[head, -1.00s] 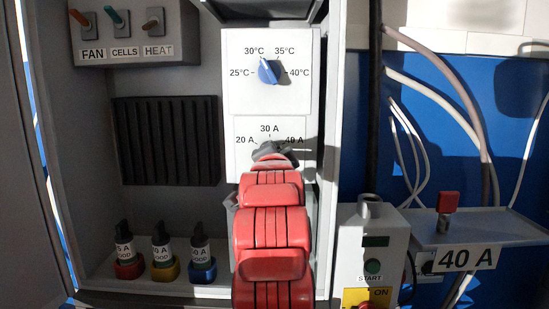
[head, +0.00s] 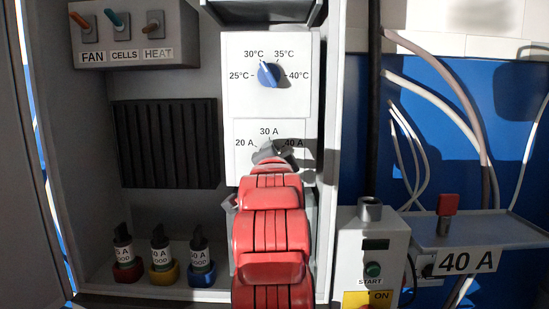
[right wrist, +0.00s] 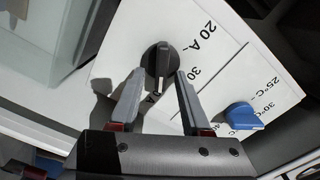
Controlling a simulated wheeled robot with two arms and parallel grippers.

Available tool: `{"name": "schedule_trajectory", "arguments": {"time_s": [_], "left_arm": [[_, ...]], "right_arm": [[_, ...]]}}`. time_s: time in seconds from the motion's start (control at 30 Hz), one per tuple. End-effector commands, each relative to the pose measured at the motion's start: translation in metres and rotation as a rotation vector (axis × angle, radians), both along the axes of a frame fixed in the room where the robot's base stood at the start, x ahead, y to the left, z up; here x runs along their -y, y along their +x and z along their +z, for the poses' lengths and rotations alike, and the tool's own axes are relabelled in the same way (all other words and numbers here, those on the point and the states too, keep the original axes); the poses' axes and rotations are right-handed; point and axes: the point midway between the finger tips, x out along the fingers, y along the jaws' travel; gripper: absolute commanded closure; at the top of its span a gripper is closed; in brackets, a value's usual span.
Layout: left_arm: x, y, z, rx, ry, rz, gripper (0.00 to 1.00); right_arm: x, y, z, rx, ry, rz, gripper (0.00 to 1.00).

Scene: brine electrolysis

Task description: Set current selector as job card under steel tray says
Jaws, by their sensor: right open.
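The current selector is a black knob (right wrist: 158,60) on a white panel marked 20 A, 30 A and 40 A. In the right wrist view its white line points down toward the partly hidden 40 A mark. My right gripper (right wrist: 155,95) is open, with one finger on each side of the knob's lower part; I cannot tell whether they touch it. In the head view the right gripper (head: 270,153) covers most of the selector. A white card reading 40 A (head: 467,261) hangs at the front of the steel tray (head: 485,230). My left gripper is not in view.
A blue temperature knob (head: 268,74) sits just above the selector. FAN, CELLS and HEAT switches (head: 115,38) are at upper left. Several labelled fuses (head: 161,255) stand at lower left. A START box (head: 372,250) and a red-topped part (head: 447,205) are at right.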

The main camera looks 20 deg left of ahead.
Motion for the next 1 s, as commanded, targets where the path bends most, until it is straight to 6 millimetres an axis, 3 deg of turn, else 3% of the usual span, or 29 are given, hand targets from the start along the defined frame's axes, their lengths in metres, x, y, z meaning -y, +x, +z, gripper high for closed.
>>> {"name": "schedule_trajectory", "arguments": {"time_s": [0.23,0.7,1.0], "left_arm": [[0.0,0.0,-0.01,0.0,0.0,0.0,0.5],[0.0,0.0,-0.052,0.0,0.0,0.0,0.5],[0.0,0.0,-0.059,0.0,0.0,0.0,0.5]], "right_arm": [[0.005,-0.02,-0.001,0.005,0.004,0.002,0.53],[0.036,-0.135,-0.003,0.002,0.006,0.006,0.53],[0.047,-0.166,0.0,0.001,0.002,0.002,0.53]]}}
